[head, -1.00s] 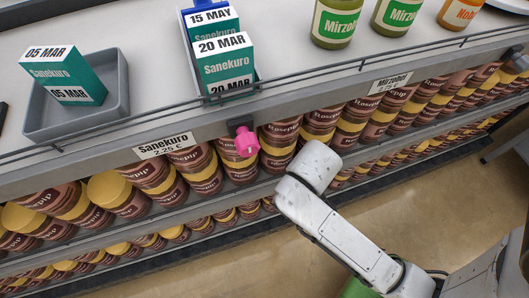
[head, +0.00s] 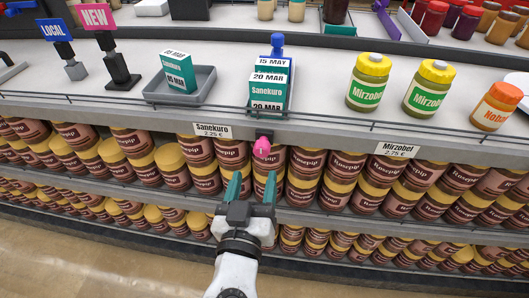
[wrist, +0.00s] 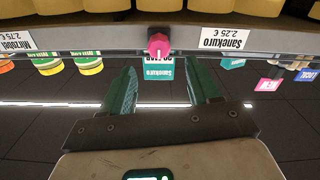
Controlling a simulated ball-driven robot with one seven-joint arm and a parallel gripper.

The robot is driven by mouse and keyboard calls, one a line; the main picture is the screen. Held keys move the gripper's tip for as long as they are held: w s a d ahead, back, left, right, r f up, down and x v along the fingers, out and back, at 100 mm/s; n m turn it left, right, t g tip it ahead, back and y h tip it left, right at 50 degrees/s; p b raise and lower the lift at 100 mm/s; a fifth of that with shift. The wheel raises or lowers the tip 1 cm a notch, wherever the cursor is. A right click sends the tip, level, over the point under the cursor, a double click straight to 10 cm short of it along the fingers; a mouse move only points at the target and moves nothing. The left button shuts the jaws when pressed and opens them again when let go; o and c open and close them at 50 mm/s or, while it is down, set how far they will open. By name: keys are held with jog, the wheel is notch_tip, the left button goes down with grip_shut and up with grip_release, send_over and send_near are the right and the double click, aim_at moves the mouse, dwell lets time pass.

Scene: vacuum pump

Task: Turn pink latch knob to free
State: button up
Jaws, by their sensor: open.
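The pink latch knob (head: 262,147) sits on a dark mount at the front edge of the shelf, below the blue holder (head: 277,66) with Sanekuro boxes (head: 268,90).
A wire rail (head: 330,118) runs along the shelf front. Rosepip jars (head: 341,172) fill the lower shelves behind my gripper. A grey tray (head: 153,96) with a Sanekuro box stands left, Mirzobel jars (head: 369,82) right. Price labels (head: 212,131) flank the knob.

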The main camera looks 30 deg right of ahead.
aim_at(261, 153)
jog(key=p+x, duration=0.1)
jog(key=x, duration=0.8)
jog(key=c, duration=1)
